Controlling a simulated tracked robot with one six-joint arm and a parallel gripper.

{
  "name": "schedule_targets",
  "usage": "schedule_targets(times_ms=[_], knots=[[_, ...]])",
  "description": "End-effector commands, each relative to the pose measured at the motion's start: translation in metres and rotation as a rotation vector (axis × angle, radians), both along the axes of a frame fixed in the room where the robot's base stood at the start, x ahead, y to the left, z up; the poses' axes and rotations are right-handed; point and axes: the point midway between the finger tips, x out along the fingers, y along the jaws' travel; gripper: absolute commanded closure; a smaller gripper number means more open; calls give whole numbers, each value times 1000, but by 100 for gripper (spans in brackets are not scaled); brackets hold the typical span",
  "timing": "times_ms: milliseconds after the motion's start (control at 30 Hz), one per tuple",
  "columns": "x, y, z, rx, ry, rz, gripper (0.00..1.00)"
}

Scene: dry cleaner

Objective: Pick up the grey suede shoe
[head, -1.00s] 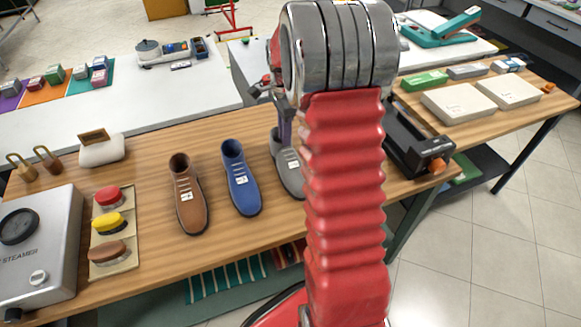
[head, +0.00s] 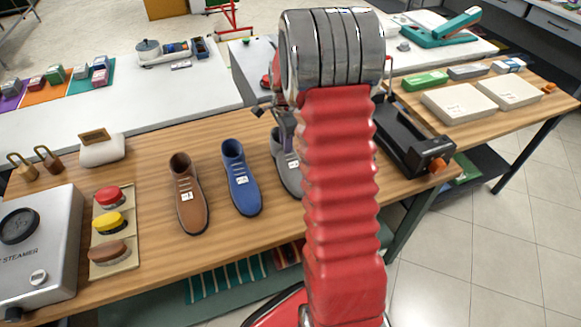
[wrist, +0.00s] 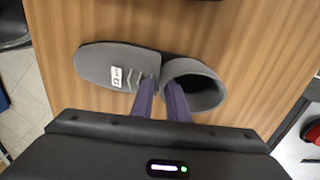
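The grey suede shoe (head: 285,165) stands upright on the wooden counter, partly hidden behind my red arm in the head view. In the wrist view, the shoe (wrist: 112,66) has its toe to the left and its open collar to the right, with a white tag on its laces. My gripper's two purple fingers (wrist: 162,92) are at the front edge of the collar. The right finger overlaps the opening and the left one is on the lace side. A narrow gap shows between them; whether they press on the shoe wall is unclear.
A blue shoe (head: 240,180) and a brown shoe (head: 187,197) stand to the left on the counter (head: 150,160). A black device (head: 412,140) stands close on the right. A steamer (head: 40,250) and several brushes are at the far left.

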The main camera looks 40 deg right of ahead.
Motion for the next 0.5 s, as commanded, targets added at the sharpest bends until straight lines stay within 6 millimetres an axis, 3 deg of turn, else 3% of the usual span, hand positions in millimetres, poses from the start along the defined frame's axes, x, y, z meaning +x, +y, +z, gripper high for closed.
schedule_targets(times_ms=[500], knots=[[0,0,0,0,-1,0,86]])
